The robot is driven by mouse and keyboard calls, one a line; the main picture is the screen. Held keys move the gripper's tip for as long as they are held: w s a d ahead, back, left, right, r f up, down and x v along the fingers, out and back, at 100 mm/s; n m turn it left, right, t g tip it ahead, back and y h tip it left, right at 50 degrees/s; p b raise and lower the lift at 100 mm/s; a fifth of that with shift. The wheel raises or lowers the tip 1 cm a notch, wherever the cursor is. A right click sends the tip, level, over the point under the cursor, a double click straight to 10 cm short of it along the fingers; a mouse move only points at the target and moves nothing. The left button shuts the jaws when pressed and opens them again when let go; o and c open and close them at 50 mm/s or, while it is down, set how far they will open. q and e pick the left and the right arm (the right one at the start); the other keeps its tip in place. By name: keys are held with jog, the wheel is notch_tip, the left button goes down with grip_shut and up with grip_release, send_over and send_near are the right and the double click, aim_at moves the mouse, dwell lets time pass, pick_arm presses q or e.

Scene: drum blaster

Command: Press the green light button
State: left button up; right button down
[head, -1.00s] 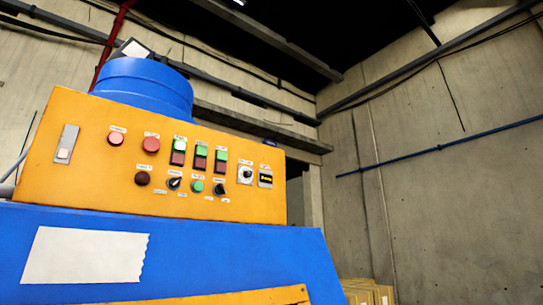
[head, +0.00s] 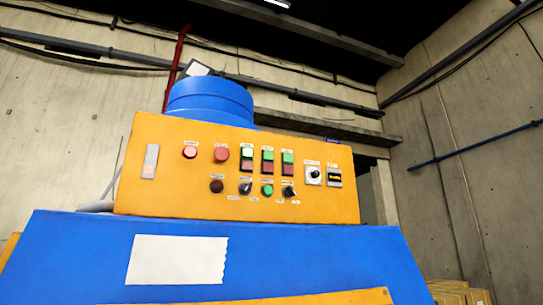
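An orange control panel (head: 330,207) faces me on top of a blue machine (head: 300,255). A small round green button (head: 267,190) sits in the panel's lower row, between two black rotary knobs. Above it are several paired switches, green over red; the green upper halves include one at the middle pair (head: 268,155) and one at the right pair (head: 288,157). The upper half of the left pair (head: 247,152) looks pale, almost white. Neither of my grippers is in the head view.
Red round buttons (head: 221,155) and a dark red one (head: 217,186) are left of the switches. A white knob plate (head: 313,175) and a small display (head: 334,178) are at the right. Cardboard boxes (head: 462,294) stand at the lower right.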

pick_arm(q)
jog(key=shift+w, duration=0.35)
jog(key=shift+c, duration=0.4)
